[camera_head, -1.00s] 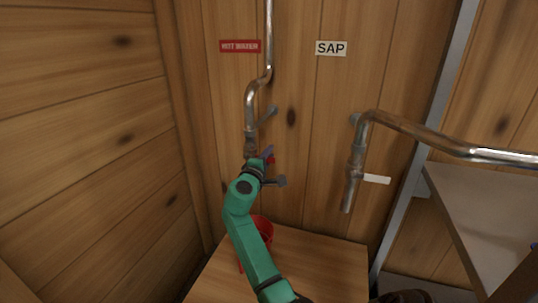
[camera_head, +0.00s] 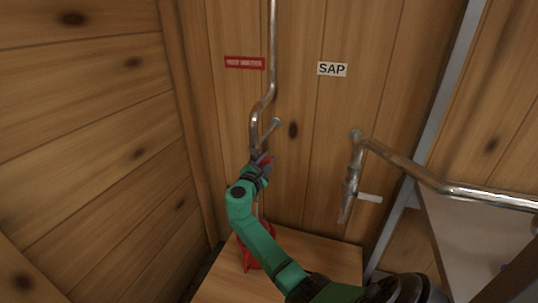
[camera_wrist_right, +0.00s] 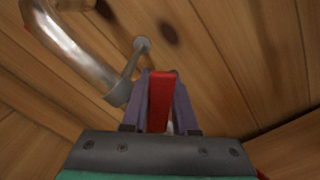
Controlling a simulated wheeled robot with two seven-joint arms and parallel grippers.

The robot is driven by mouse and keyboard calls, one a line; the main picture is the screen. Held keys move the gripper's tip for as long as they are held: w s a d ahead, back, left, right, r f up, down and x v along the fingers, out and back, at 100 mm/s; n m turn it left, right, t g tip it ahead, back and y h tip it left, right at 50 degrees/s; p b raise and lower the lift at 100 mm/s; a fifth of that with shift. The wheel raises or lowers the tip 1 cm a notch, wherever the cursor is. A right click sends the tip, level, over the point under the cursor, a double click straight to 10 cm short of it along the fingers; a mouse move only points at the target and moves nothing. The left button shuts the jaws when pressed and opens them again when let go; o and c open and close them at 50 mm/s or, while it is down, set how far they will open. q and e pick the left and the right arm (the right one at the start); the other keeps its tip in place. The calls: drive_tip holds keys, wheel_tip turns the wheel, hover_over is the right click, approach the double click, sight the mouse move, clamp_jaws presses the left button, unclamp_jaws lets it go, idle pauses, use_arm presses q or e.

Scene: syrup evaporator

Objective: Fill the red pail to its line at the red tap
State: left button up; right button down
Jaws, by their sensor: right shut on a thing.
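My right gripper (camera_head: 265,161) is at the red tap near the pipe's lower end. In the right wrist view the gripper (camera_wrist_right: 160,85) is shut on the red tap handle (camera_wrist_right: 160,100), which lies between its two fingers. The red pail (camera_head: 247,254) stands on the wooden stand below, partly hidden behind my green right arm. Its line and the level inside cannot be made out. My left gripper is not in view.
The sap pipe (camera_head: 352,185) with a white lever (camera_head: 370,197) hangs to the right, under the SAP label (camera_head: 332,69). A grey shelf (camera_head: 470,235) is at the right. The wooden stand top (camera_head: 325,255) is clear to the right of the pail.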

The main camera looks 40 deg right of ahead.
drive_tip(key=shift+w+a+r+n+p, duration=0.2)
drive_tip(key=shift+w+r+n+p, duration=0.15)
drive_tip(key=shift+n+p, duration=0.35)
drive_tip(key=shift+f, duration=0.1)
drive_tip(key=c, duration=0.7)
unclamp_jaws()
